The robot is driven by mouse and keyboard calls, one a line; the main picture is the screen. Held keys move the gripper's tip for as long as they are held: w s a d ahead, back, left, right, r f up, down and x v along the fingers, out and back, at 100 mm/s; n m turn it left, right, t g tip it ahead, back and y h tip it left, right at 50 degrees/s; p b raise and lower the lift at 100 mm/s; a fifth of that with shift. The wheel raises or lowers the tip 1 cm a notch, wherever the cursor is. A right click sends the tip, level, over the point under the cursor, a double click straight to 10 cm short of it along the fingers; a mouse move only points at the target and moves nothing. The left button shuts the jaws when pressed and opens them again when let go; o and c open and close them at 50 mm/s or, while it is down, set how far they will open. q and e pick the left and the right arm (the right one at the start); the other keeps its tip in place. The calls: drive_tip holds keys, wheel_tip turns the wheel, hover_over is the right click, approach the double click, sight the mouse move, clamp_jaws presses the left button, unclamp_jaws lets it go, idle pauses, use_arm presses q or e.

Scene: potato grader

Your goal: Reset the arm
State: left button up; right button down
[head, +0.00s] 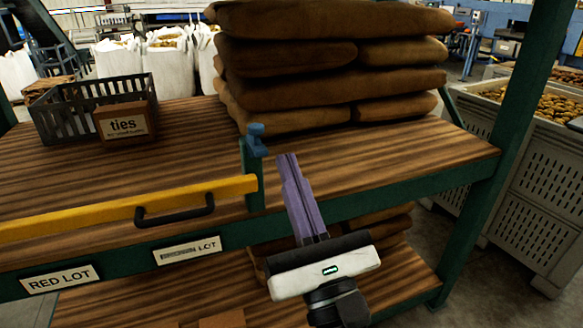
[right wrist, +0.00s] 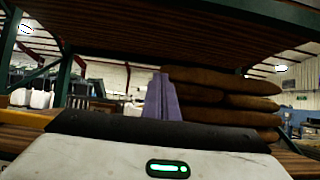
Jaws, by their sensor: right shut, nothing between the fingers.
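My right gripper (head: 286,160) has long purple fingers, closed together with nothing between them. It is in front of the shelf's front edge, just right of a blue latch (head: 256,140) on a green post. In the right wrist view the shut fingers (right wrist: 160,78) point forward, with stacked brown sacks (right wrist: 225,100) behind them. A yellow bar (head: 120,210) with a black handle (head: 175,211) runs along the shelf's front, left of the gripper. My left gripper is not in view.
A wooden shelf (head: 185,150) in a green frame carries brown sacks (head: 320,75), a dark crate (head: 55,118) and a "ties" box (head: 123,123). Labels read "RED LOT" (head: 60,279) and a partly unreadable "LOT" (head: 188,251). A grey potato bin (head: 530,220) stands right. Open floor shows between.

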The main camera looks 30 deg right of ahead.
drive_tip(key=shift+f, duration=0.1)
idle(0.3)
drive_tip(key=s+a+f+n+g+y, duration=0.2)
drive_tip(key=a+f+n+g+y, duration=0.85)
drive_tip(key=n, duration=1.55)
drive_tip(key=s+d+f+n+g+h, duration=0.1)
drive_tip(key=s+f+n+g, duration=0.2)
drive_tip(key=f, duration=0.6)
drive_tip(key=s+d+f+n+g, duration=0.1)
drive_tip(key=s+f+n+g, duration=0.1)
drive_tip(key=f+n, duration=0.45)
drive_tip(key=s+d+f+n+g+h, duration=0.4)
drive_tip(key=s+d+f+g+h, duration=0.15)
drive_tip(key=s+d+f, duration=0.55)
drive_tip(key=w+a+f+t+y, duration=0.1)
drive_tip(key=w+a+f+t, duration=0.1)
drive_tip(key=f, duration=0.4)
drive_tip(key=w+a+f+t, duration=0.2)
drive_tip(key=a+f+t, duration=0.1)
drive_tip(key=f, duration=0.3)
drive_tip(key=shift+w+f+t+y, duration=0.15)
drive_tip(key=shift+w+t+y, duration=0.15)
drive_tip(key=shift+y, duration=0.1)
